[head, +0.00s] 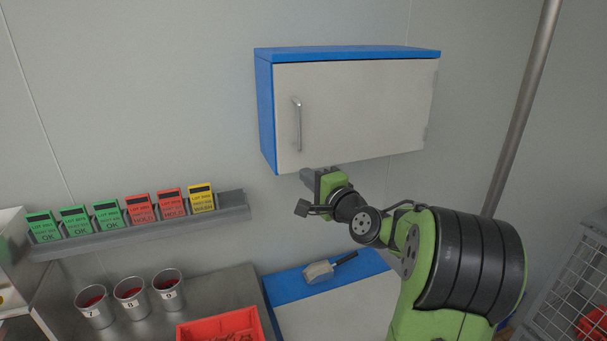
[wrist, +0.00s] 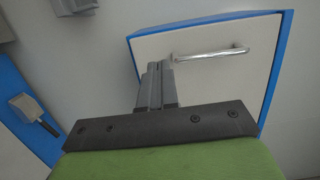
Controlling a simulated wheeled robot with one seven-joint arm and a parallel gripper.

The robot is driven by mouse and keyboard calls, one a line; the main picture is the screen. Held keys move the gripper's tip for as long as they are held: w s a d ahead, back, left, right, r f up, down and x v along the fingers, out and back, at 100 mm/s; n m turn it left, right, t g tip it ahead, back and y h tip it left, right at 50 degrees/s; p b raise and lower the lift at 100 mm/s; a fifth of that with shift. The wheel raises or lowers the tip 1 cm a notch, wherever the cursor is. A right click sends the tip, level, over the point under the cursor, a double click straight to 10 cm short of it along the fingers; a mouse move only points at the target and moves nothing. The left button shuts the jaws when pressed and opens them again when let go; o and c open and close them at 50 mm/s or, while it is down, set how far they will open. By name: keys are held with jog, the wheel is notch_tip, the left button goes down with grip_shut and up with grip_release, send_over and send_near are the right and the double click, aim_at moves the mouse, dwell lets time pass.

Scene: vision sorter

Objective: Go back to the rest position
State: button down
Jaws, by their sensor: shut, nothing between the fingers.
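My gripper (head: 305,174) is at the end of my green and black arm, just below the lower edge of the wall cabinet (head: 355,110) in the head view. In the wrist view my gripper's fingers (wrist: 164,66) are together with nothing between them. The cabinet has a blue body and a white door, which looks closed. Its metal handle (head: 297,124) is on the door's left side. In the wrist view the fingertips appear close to one end of the handle (wrist: 212,53); I cannot tell if they touch it.
A blue-topped cabinet (head: 290,288) below carries a scoop or brush (head: 320,271). Three numbered metal cups (head: 130,298) and a red bin (head: 185,333) are at the lower left. A wall ledge (head: 150,232) holds several lot cards. A pole (head: 522,105) and wire cage (head: 572,290) are right.

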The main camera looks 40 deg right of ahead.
jog(key=s+a+f+n+g+y, duration=0.1)
jog(key=s+a+f+n+g, duration=0.2)
jog(key=a, duration=0.4)
jog(key=s+a+f+n+g+y+b, duration=0.1)
jog(key=s+a+f+n+g, duration=0.1)
jog(key=a+n, duration=0.45)
jog(key=s+a+f+n+g+y, duration=0.1)
jog(key=s+a+f+n+g, duration=0.15)
jog(key=a, duration=0.55)
jog(key=s+a+f+n+g, duration=0.1)
jog(key=s+n, duration=0.1)
jog(key=s, duration=0.4)
jog(key=s+a+f+n+g, duration=0.1)
jog(key=s+f+n+g, duration=0.1)
jog(key=s, duration=0.5)
jog(key=s+a+f+n+g+h, duration=0.1)
jog(key=s+f+n+g, duration=0.1)
jog(key=s, duration=0.5)
jog(key=shift+a+f+n+b, duration=0.15)
jog(key=shift+a+n+b, duration=0.25)
jog(key=shift+n, duration=0.2)
